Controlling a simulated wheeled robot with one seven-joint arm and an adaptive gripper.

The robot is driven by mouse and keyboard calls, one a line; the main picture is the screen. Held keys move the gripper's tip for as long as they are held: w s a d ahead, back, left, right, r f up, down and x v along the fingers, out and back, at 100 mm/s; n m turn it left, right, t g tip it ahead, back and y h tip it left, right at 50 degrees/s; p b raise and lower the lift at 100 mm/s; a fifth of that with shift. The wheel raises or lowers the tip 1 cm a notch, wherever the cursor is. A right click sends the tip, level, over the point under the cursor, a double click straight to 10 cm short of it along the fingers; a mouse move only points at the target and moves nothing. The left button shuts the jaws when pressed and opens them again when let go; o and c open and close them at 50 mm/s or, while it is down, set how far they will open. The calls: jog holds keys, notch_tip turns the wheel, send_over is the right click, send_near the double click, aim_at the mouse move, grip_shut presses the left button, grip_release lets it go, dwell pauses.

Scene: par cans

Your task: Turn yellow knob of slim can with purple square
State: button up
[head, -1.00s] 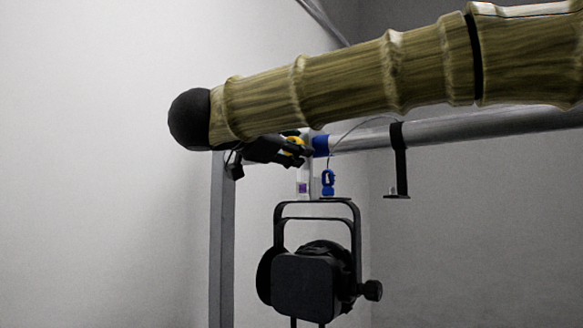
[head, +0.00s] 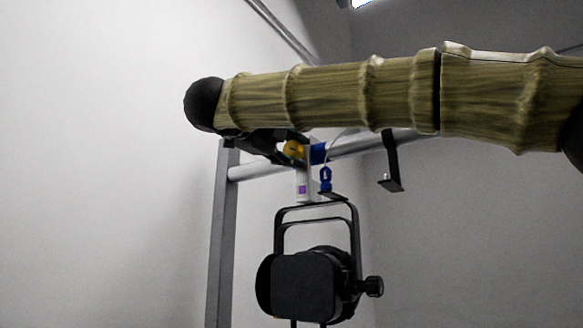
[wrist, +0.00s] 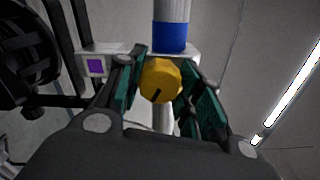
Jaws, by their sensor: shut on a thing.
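The slim black can (head: 305,288) hangs by its black yoke from a clamp under the grey pipe. The purple square (head: 302,189) is on the clamp's pale plate; it also shows in the wrist view (wrist: 96,66), left of the gripper. The yellow knob (head: 294,150) is at the clamp; in the wrist view the knob (wrist: 160,80) sits between the fingers, its dark mark pointing to the lower left. My gripper (wrist: 160,88) is shut on the knob. In the head view my gripper (head: 280,148) is partly hidden under my arm.
A grey pipe (head: 255,170) runs across to a grey upright post (head: 222,240) at left. A blue band (wrist: 170,37) wraps the pipe beside the clamp. A blue carabiner (head: 326,179) hangs beside the plate. An empty black bracket (head: 390,160) hangs to the right.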

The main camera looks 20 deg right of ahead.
jog(key=m+b, duration=0.5)
jog(key=b, duration=0.1)
jog(key=shift+f+m, duration=0.35)
jog(key=shift+m, duration=0.05)
jog(key=m+b, duration=0.9)
jog(key=m, duration=0.1)
jog(key=shift+r+m, duration=0.15)
jog(key=shift+m, duration=0.25)
jog(key=m+b, duration=0.3)
jog(key=m, duration=0.2)
jog(key=m+b, duration=0.1)
jog(key=m, duration=0.4)
jog(key=shift+b, duration=0.35)
jog(key=m+b, duration=0.1)
jog(key=m, duration=0.4)
jog(key=shift+r, duration=0.1)
jog(key=m, duration=0.3)
jog(key=shift+m, duration=1)
